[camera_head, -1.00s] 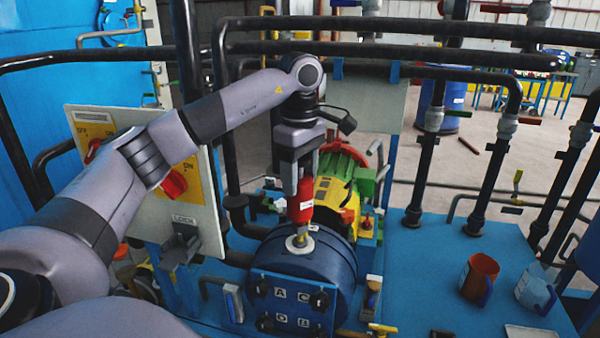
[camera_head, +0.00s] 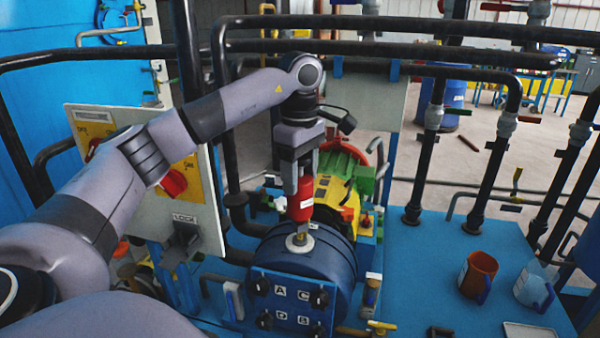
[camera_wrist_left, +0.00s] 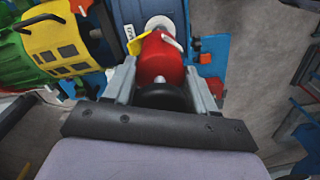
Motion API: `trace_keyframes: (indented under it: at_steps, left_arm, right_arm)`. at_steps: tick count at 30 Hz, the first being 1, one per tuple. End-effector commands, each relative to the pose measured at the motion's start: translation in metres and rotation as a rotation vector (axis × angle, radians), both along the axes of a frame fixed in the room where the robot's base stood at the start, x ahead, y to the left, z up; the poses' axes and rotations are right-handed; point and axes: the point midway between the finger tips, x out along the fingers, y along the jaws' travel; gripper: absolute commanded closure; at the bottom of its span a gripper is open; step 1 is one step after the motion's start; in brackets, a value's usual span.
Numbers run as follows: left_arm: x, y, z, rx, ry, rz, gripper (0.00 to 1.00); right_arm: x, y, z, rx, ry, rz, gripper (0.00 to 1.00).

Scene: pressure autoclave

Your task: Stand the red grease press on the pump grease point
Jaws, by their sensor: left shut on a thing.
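The red grease press (camera_head: 301,202) is upright in my left gripper (camera_head: 300,185), whose fingers are shut on its sides. It also shows in the left wrist view (camera_wrist_left: 161,60) between the two fingers. Its lower end meets the pale round grease point (camera_head: 299,242) on top of the blue pump drum (camera_head: 310,268). I cannot tell whether the press rests fully on the point or hovers just above it. In the left wrist view the pale disc of the grease point (camera_wrist_left: 158,23) shows just beyond the press. My right gripper is not in view.
A yellow and green motor (camera_head: 335,190) stands right behind the press. Black pipes (camera_head: 400,50) cross above and behind. A panel with red knobs (camera_head: 140,170) is at left. An orange mug (camera_head: 478,274) and a clear mug (camera_head: 535,287) stand on the blue deck at right.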

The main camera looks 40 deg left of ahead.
Motion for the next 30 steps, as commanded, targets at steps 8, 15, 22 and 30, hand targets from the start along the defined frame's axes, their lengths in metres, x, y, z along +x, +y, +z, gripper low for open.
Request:
trace_keyframes:
  at_steps: [8, 15, 22, 30]
  left_arm:
    - [0.000, 0.000, -0.003, -0.001, -0.001, 0.000, 1.00]
    - [0.000, 0.000, -0.009, -0.001, -0.001, 0.000, 1.00]
    - [0.000, 0.000, -0.015, -0.001, -0.001, 0.000, 1.00]
    - [0.000, 0.000, -0.021, 0.000, -0.001, 0.000, 1.00]
  right_arm:
    - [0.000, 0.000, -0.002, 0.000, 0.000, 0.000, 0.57]
    - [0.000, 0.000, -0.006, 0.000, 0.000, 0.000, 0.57]
    - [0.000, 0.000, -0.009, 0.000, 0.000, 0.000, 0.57]
    - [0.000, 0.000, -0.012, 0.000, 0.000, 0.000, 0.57]
